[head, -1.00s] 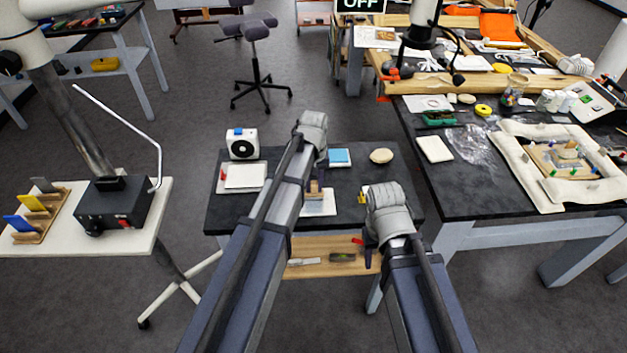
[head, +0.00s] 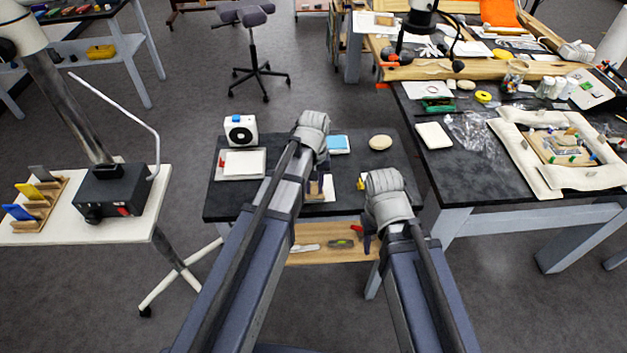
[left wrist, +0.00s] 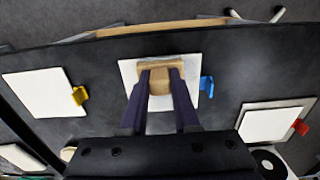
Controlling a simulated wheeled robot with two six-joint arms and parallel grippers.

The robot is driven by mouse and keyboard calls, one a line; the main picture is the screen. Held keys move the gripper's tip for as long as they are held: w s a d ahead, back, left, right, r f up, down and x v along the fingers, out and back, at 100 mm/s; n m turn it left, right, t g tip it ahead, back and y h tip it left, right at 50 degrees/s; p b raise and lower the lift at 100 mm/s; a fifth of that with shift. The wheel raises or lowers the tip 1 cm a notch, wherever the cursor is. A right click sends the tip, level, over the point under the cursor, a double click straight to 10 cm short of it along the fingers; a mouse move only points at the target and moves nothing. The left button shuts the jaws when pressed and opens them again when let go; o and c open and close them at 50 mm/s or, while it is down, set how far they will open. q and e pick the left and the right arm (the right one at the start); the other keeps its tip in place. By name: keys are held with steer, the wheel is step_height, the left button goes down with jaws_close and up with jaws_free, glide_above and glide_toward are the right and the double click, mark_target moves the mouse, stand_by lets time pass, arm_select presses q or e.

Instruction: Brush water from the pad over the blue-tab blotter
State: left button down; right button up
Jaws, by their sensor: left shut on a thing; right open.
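The blue-tab blotter (left wrist: 128,72) is a white square on the dark table, with its blue tab (left wrist: 207,86) at right in the left wrist view. It also shows in part in the head view (head: 328,188). My left gripper (left wrist: 161,78) is shut on a wooden brush (left wrist: 162,66) over this blotter; I cannot tell whether the brush touches it. The pad (head: 338,144), light blue, lies farther back on the table, beyond the left gripper. My right gripper (head: 371,235) is open at the table's front edge, its fingers partly hidden.
A yellow-tab blotter (left wrist: 42,93) and a red-tab blotter (left wrist: 270,123) on a grey plate lie to either side. A white fan-like box (head: 240,131) and a beige disc (head: 380,142) stand farther back. A wooden shelf (head: 350,250) with small tools sits below the front edge.

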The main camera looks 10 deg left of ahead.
arm_select(q)
steer(key=shift+w+d+r, duration=0.1)
steer(key=shift+w+d, duration=0.15)
steer(key=shift+d, duration=0.65)
steer(key=shift+w+d, duration=0.2)
steer(key=shift+d, duration=0.65)
steer(key=shift+w, duration=0.1)
steer(key=shift+w+a, duration=0.3)
steer(key=shift+w, duration=0.65)
steer(key=shift+w+a, duration=0.3)
steer(key=shift+w, duration=0.6)
steer(key=shift+w+a, duration=0.3)
steer(key=shift+w, duration=0.7)
steer(key=shift+w+a, duration=0.25)
steer(key=shift+w, duration=0.7)
steer(key=shift+s+d, duration=0.2)
steer(key=shift+s, duration=0.45)
steer(key=shift+s+d, duration=0.2)
steer(key=shift+s, duration=0.5)
steer(key=shift+s+d, duration=0.2)
steer(key=shift+s, duration=0.45)
steer(key=shift+s, duration=0.1)
